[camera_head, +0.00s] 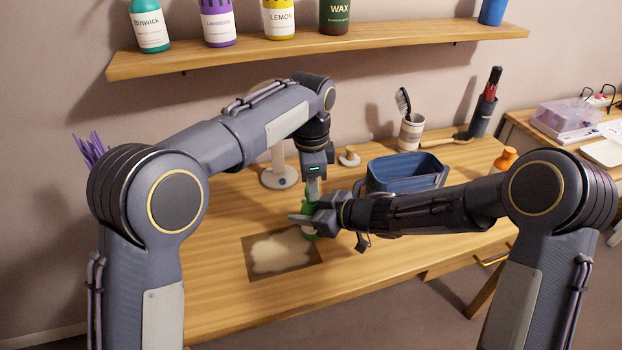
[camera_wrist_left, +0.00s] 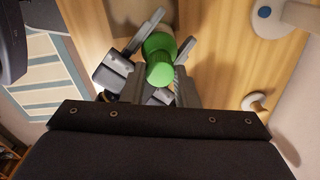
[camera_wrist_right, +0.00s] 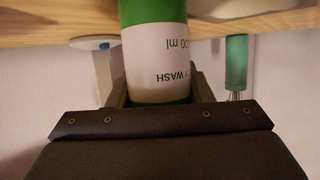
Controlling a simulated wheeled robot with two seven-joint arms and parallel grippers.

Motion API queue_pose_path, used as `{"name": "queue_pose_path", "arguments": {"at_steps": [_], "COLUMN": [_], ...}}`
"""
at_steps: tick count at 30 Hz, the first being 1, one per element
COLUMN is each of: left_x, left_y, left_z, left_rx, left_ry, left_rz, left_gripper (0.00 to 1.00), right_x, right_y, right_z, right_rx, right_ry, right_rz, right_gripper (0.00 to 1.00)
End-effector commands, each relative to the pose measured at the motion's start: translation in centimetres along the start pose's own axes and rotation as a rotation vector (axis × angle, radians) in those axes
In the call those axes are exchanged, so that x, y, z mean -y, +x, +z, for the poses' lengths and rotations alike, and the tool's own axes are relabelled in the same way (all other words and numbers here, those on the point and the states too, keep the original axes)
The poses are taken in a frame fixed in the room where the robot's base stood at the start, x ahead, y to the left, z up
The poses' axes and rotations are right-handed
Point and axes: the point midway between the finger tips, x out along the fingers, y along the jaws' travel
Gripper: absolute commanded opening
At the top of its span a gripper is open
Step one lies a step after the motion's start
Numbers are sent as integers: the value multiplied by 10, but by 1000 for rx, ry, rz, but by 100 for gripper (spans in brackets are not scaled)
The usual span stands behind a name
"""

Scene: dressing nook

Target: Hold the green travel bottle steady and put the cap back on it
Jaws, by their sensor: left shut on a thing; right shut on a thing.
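The green travel bottle (camera_head: 309,229) is upright over the desk, mostly hidden by my grippers in the head view. The right wrist view shows its white label (camera_wrist_right: 157,55) upside down, between my right gripper's fingers. My right gripper (camera_head: 303,219) is shut on the bottle's body from the side. My left gripper (camera_head: 312,190) points down from above, shut on the green cap (camera_wrist_left: 160,71). In the left wrist view the cap overlaps the bottle's green top (camera_wrist_left: 158,43). I cannot tell whether the cap touches the bottle or is seated straight.
A brown mat with a pale patch (camera_head: 283,250) lies at the desk's front. Behind are a pale round-based stand (camera_head: 280,178), a small knob (camera_head: 349,157) and a blue bin (camera_head: 405,173). A brush cup (camera_head: 411,132) stands farther back. The desk's left part (camera_head: 220,215) is clear.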

Motion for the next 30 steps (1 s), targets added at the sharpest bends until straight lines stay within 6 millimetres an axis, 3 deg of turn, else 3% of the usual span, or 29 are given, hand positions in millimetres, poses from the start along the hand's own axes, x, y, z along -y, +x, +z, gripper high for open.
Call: {"name": "queue_pose_path", "arguments": {"at_steps": [1, 11, 14, 17, 18, 20, 23, 30], "left_x": [0, 2, 2, 2, 1, 1, 1, 0], "left_y": [18, 21, 21, 20, 20, 19, 19, 18], "left_z": [4, 6, 6, 5, 5, 5, 4, 4], "left_rx": [22, 26, 26, 25, 24, 23, 20, 5], "left_ry": [-3, -7, -6, -5, -5, 4, 97, 685], "left_rz": [17, 14, 14, 14, 14, 14, 16, 21], "left_gripper": [6, 7, 0, 0, 0, 0, 0, 0], "right_x": [3, 4, 4, 4, 4, 4, 3, 3], "right_y": [1, 1, 1, 1, 1, 1, 1, 1], "right_z": [-5, -8, -8, -8, -8, -8, -8, -8], "right_rx": [-14, -20, -20, -20, -20, -19, -19, -19], "right_ry": [-5, -8, -9, -9, -9, -9, -9, -9], "right_rz": [-8, -10, -10, -10, -9, -9, -9, -8], "right_gripper": [5, 5, 5, 5, 0, 0, 0, 0]}}
